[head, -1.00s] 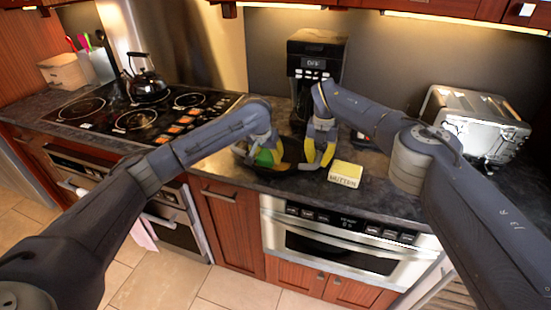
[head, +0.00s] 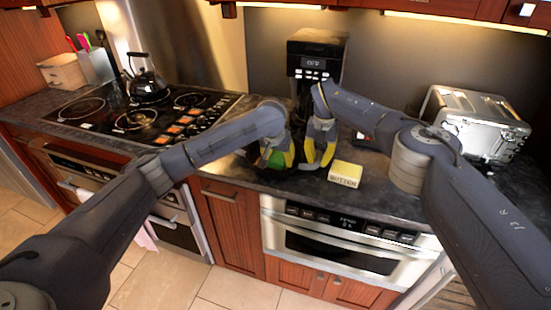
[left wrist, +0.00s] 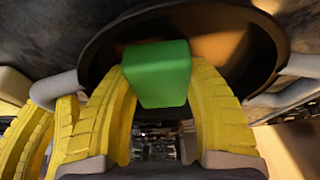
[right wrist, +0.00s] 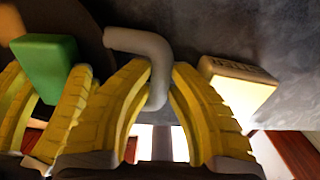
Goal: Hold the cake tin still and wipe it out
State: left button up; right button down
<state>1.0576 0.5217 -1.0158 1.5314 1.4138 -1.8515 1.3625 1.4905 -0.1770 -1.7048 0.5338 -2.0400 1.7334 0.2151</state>
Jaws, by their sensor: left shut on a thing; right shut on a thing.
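The cake tin is a dark round pan with grey loop handles; in the left wrist view its inside (left wrist: 110,50) faces me. In the head view it is mostly hidden behind my grippers. My left gripper (head: 281,160) is shut on a green sponge (left wrist: 158,75), which is over the inside of the tin; whether it touches the bottom I cannot tell. The sponge also shows at the left of the right wrist view (right wrist: 48,68). My right gripper (head: 319,160) is shut on a grey tin handle (right wrist: 155,62), on the tin's right side in the head view.
A yellow butter block (head: 345,174) lies just right of the tin. A coffee maker (head: 315,60) stands behind, a toaster (head: 475,122) at the right, and a kettle (head: 147,85) on the stove at the left. The counter's front edge is close.

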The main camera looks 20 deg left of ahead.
pick_arm(q)
jog(key=shift+a+f, duration=0.2)
jog(key=shift+a, duration=2)
jog(key=shift+d, duration=0.1)
jog(key=shift+d+r, duration=0.2)
jog(key=shift+d, duration=2)
jog(key=shift+a, duration=0.1)
jog(key=shift+a+f, duration=0.15)
jog(key=shift+a, duration=2.1)
jog(key=shift+d, duration=1.25)
jog(key=shift+d, duration=0.1)
jog(key=shift+d, duration=0.95)
jog(key=shift+s+d, duration=0.1)
